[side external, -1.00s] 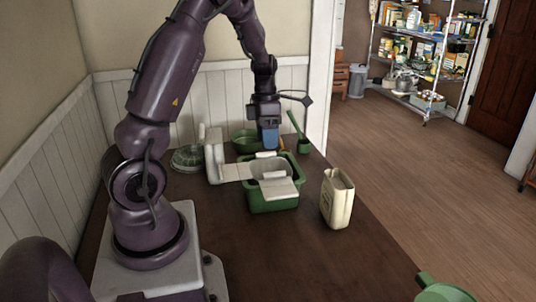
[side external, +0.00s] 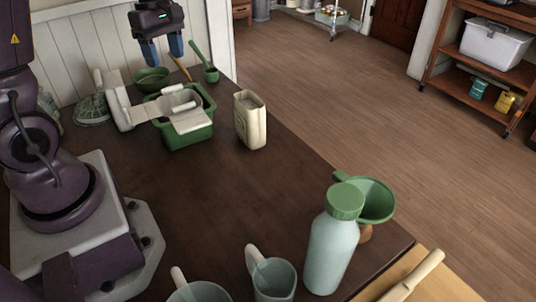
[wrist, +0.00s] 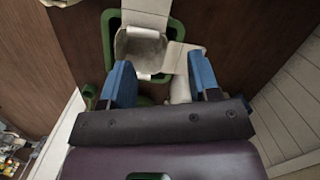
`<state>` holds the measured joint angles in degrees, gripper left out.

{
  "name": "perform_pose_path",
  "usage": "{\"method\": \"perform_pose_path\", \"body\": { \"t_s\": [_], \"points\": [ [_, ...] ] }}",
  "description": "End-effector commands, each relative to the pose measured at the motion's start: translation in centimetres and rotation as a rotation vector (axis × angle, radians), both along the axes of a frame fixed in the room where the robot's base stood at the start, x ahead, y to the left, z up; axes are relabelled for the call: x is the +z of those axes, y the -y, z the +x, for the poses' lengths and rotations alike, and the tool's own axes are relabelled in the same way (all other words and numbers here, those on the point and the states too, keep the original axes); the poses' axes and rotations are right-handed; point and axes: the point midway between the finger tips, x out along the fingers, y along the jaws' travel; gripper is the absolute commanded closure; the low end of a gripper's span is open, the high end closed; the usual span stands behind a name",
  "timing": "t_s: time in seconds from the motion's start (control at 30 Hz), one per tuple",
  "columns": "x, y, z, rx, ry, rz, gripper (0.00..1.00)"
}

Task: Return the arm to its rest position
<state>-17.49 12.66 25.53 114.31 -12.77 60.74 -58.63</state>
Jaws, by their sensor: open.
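My gripper (side external: 162,50) is raised above the far end of the dark table in the side external view. Its two blue fingers are apart with nothing between them. In the wrist view my gripper (wrist: 160,80) also shows open. Below it is a green bin (side external: 190,138) with white flaps and a white cup-like piece at its top. The bin's green rim (wrist: 107,40) shows in the wrist view too. The gripper touches nothing.
A cream jug (side external: 250,120) stands right of the bin. A pale bottle (side external: 332,245), a green funnel (side external: 372,200) and a grey mug (side external: 272,280) stand at the near end. The table's middle is clear.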

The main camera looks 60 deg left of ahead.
Motion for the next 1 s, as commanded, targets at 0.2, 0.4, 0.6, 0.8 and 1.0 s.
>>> {"method": "perform_pose_path", "body": {
  "t_s": [0.2, 0.4, 0.6, 0.8, 1.0],
  "points": [
    [3.8, 8.6, -1.0, -0.900, 0.219, 0.105, 0.44],
    [6.4, 15.1, -3.6, -1.548, 0.344, 0.306, 0.44],
    [8.1, 18.7, -6.1, -1.792, 0.414, 0.482, 0.44],
    [9.5, 19.9, -6.7, -1.832, 0.469, 0.557, 0.44],
    [9.5, 20.0, -6.6, -1.834, 0.473, 0.555, 0.44]
  ]
}}
